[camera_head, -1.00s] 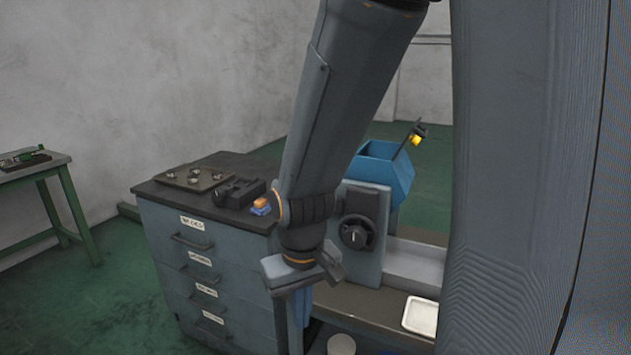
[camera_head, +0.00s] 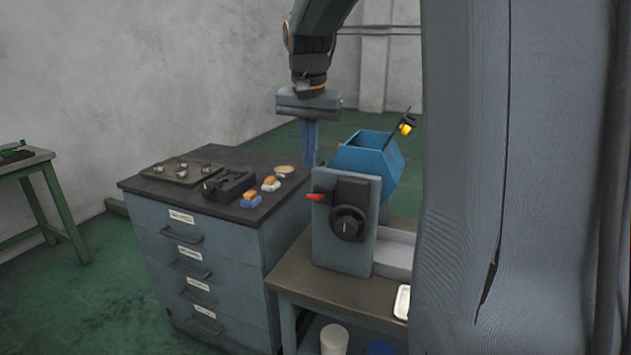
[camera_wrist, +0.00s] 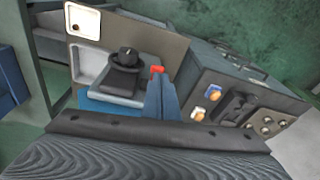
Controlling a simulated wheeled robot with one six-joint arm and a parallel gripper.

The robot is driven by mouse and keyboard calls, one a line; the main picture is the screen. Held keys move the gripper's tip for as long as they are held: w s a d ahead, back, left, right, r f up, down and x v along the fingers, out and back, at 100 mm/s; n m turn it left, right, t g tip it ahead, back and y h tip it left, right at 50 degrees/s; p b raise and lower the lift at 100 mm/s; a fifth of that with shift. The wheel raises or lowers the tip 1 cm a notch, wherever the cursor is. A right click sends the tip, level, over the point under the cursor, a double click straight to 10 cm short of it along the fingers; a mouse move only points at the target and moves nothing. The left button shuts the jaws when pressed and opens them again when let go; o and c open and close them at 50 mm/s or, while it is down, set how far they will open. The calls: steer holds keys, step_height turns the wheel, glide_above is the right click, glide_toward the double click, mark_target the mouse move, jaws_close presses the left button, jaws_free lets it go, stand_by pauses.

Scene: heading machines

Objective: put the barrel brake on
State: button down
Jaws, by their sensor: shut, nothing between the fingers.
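A machine with a grey front panel (camera_head: 343,252) and a blue open-topped barrel (camera_head: 365,160) stands on a low bench. The handle looks like the brake lever, but no label is readable. It also shows in the wrist view (camera_wrist: 157,69), close to my fingertips. My gripper (camera_head: 309,164) is shut and empty, fingers down, above and behind the handle in the head view. I cannot tell whether the fingers touch anything.
A drawer cabinet (camera_head: 207,262) stands left, carrying a plate with several round parts (camera_head: 183,172), a black fixture (camera_head: 229,184) and orange-and-blue items (camera_head: 250,199). A rod with a yellow end (camera_head: 404,129) rises beside the barrel. A white tray (camera_head: 402,302) lies at right.

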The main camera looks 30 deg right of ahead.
step_height(320, 180, up, 5)
steer(key=m, duration=0.2)
glide_above(318, 197)
steer(key=shift+d+r, duration=0.15)
steer(key=shift+d, duration=0.05)
steer(key=f+p, duration=0.1)
steer(key=f, duration=0.3)
steer(key=w+f+p, duration=0.1)
steer(key=f, duration=0.3)
steer(key=f+p, duration=0.1)
steer(key=f, duration=0.3)
steer(key=shift+w+d+f, duration=0.1)
steer(key=shift+w+f, duration=0.05)
steer(key=shift+w, duration=0.05)
steer(key=shift+w+a+f, duration=0.1)
steer(key=shift+a+f, duration=0.1)
steer(key=shift+f, duration=0.5)
steer(key=shift+f, duration=0.1)
